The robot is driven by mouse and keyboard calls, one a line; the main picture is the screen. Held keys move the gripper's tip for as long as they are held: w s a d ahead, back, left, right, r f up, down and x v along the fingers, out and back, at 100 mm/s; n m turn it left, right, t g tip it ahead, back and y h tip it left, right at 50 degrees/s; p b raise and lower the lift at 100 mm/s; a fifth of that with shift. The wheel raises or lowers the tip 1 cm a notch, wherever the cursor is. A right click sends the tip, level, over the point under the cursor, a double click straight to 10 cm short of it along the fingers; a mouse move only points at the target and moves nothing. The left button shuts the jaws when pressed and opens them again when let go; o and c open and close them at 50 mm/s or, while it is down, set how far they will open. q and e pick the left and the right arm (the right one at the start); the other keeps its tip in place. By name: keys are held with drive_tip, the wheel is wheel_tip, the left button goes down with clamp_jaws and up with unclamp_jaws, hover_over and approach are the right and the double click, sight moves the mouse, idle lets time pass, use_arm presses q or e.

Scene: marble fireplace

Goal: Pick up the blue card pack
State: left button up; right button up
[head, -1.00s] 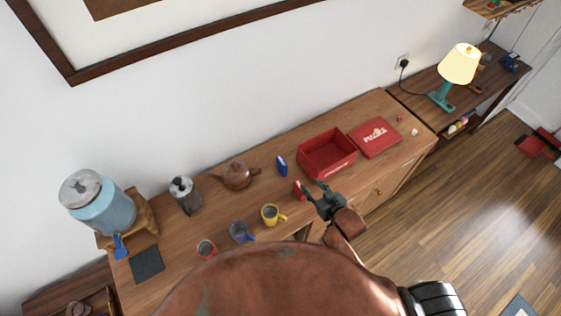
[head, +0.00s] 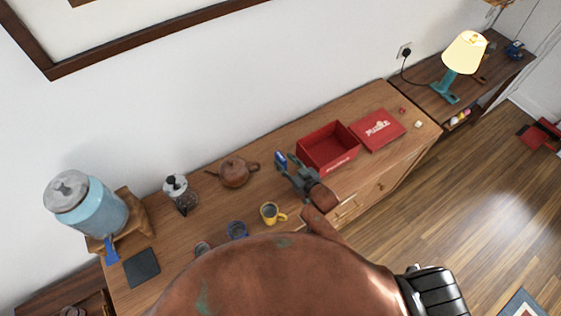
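The blue card pack (head: 281,159) stands upright on the wooden cabinet top, left of the red box, in the head view. My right gripper (head: 287,164) is at the pack, its fingers spread apart with the pack's lower part between or just behind them. I cannot tell whether either finger touches it. The gripper hides the lower part of the pack. My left gripper is not in view.
An open red box (head: 328,147) and its red lid (head: 378,130) lie to the right. A brown teapot (head: 235,172) stands left, a yellow mug (head: 270,213) in front. A blue mug (head: 237,230) and moka pot (head: 180,194) are further left.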

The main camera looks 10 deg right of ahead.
drive_tip(key=shift+w+a+f, duration=0.25)
drive_tip(key=shift+w, duration=0.35)
clamp_jaws()
